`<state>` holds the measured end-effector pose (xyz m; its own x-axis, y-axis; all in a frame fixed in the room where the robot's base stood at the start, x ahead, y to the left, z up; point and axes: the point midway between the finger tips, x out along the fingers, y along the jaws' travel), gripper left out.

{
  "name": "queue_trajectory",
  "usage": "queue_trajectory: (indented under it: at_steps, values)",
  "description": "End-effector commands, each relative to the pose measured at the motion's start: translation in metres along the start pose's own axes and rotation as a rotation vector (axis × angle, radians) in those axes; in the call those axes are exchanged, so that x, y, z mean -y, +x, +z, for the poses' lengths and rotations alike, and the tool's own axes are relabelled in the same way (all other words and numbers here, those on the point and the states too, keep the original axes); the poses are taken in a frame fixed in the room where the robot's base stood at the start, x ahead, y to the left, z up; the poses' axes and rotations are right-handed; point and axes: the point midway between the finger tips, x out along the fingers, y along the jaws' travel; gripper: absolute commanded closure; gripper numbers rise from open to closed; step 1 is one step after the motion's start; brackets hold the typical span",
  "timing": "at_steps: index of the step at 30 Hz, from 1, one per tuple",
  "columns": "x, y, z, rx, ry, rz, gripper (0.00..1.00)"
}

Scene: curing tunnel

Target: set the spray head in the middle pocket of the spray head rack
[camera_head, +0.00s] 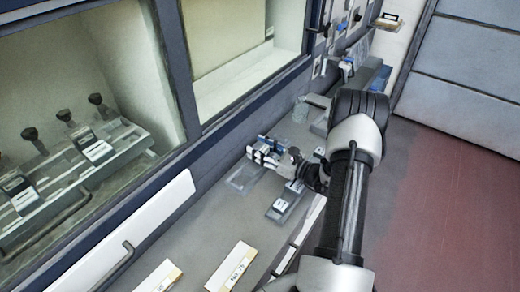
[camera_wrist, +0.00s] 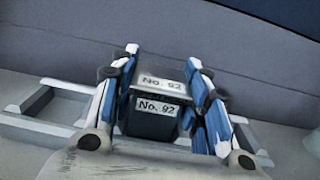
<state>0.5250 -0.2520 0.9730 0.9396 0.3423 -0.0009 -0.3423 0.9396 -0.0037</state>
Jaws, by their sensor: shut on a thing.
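My gripper (camera_head: 262,154) reaches over the grey bench at the foot of the window wall. In the wrist view its two blue-and-white fingers (camera_wrist: 163,57) are shut on a dark block with white labels reading "No. 92", which I take to be the spray head (camera_wrist: 150,124). A pale grey open frame, apparently the spray head rack (camera_wrist: 52,130), shows behind and to both sides of the fingers. In the head view the rack (camera_head: 240,182) lies under and left of the gripper. The fingers hide its middle, and I cannot tell whether the block touches it.
A small tray with a labelled piece (camera_head: 281,205) sits on the bench near my wrist. White cards (camera_head: 231,266) lie nearer. Behind the glass, a fixture (camera_head: 80,165) carries several dark knobbed parts. The window wall stands close behind the gripper.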

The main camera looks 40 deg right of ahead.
Motion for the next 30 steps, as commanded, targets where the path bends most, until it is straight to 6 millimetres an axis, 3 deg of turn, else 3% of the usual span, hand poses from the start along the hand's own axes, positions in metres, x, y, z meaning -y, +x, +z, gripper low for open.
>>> queue_trajectory:
  at_steps: [17,18,28,30]
  values:
    - [-0.0027,-0.0005,-0.0110,-0.007,0.010,0.001,0.93]
    - [-0.0028,-0.0005,-0.0112,-0.007,0.010,0.001,0.56]
    - [-0.0038,-0.0004,-0.0121,-0.010,0.012,0.002,0.34]
    - [-0.0039,-0.0004,-0.0122,-0.010,0.012,0.002,0.34]
